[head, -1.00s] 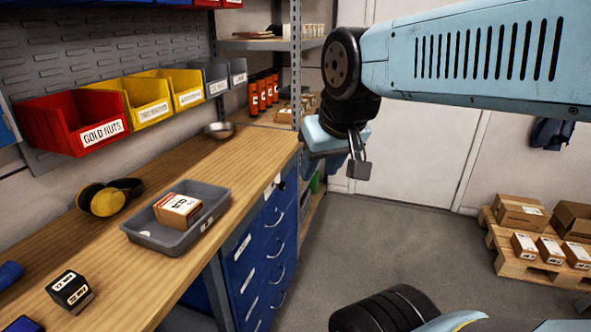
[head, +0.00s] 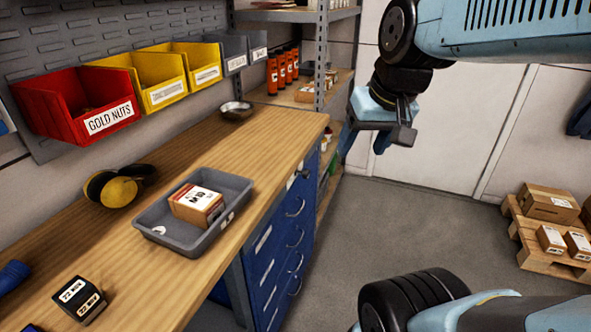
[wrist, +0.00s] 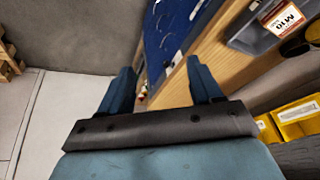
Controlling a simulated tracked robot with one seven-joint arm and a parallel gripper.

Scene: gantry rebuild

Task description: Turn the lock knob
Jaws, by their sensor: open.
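The lock knob shows as a small dark spot (head: 305,173) at the top right of the blue drawer cabinet (head: 262,262), just under the wooden bench top. My gripper (head: 372,140) is up in the air to the right of the cabinet, apart from the knob. In the wrist view my gripper (wrist: 160,72) has its two blue fingers spread with nothing held between them. The blue cabinet front (wrist: 165,35) shows beyond the fingers there; I cannot make out the knob in that view.
The bench (head: 150,285) carries a grey tray (head: 165,238) with a box, yellow ear defenders (head: 118,188) and a black box (head: 78,300). A metal shelf rack (head: 321,60) stands behind the cabinet. A pallet with cartons (head: 535,255) is at right. The floor between is clear.

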